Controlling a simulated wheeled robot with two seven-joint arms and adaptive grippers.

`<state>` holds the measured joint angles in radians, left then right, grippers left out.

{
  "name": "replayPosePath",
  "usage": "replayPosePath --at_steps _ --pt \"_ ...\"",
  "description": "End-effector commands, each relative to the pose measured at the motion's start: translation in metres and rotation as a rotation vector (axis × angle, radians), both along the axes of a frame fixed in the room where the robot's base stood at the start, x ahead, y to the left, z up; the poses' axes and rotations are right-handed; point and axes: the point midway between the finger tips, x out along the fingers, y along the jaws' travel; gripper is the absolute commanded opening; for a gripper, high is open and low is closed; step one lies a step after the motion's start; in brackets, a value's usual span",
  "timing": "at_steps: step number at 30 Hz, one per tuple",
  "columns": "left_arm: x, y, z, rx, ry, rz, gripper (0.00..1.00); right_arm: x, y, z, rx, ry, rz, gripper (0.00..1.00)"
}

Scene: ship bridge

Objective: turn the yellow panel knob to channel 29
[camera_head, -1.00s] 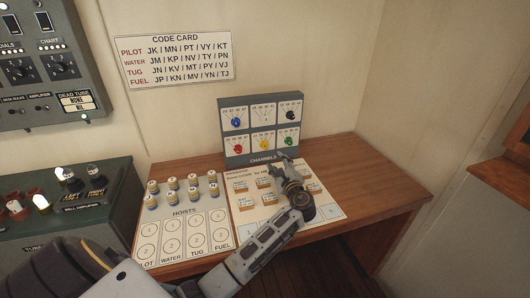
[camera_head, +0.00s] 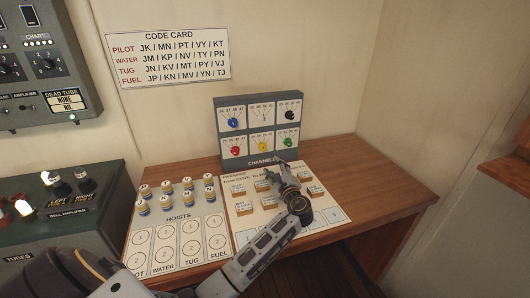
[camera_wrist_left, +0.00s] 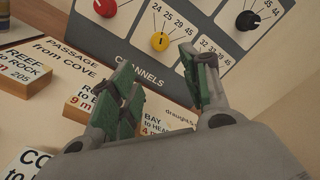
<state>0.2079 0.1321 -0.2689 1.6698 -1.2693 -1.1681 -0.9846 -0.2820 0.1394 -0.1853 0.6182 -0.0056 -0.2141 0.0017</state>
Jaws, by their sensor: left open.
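The yellow knob (camera_head: 262,146) is in the lower middle cell of the grey channels panel (camera_head: 292,161), which stands at the back of the desk. In the left wrist view the yellow knob (camera_wrist_left: 159,41) is beyond the fingers, with the numbers 24, 25, 29 and 45 above it. Which number it points to is too unclear to tell. My left gripper (camera_head: 282,168) is just in front of the panel's lower edge. Its green-padded fingers (camera_wrist_left: 160,70) are apart and empty, with a gap between them and the knob. My right gripper is not in view.
A red knob (camera_wrist_left: 105,7) and a black knob (camera_wrist_left: 247,20) also show in the left wrist view. Below the gripper lies a passage card (camera_head: 243,222) with small labelled blocks. Several hoist pegs (camera_head: 166,187) stand to the left. The desk's right side is bare.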

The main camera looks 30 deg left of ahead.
Motion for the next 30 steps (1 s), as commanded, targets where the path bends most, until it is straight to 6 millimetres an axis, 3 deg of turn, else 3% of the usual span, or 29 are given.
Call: replayPosePath --at_steps 8,30 --pt "0.013 0.016 0.001 0.002 -0.001 0.001 0.46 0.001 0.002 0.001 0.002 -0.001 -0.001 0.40" --pt "0.071 0.084 0.001 0.001 0.000 0.001 0.46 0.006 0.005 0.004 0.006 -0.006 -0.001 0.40"
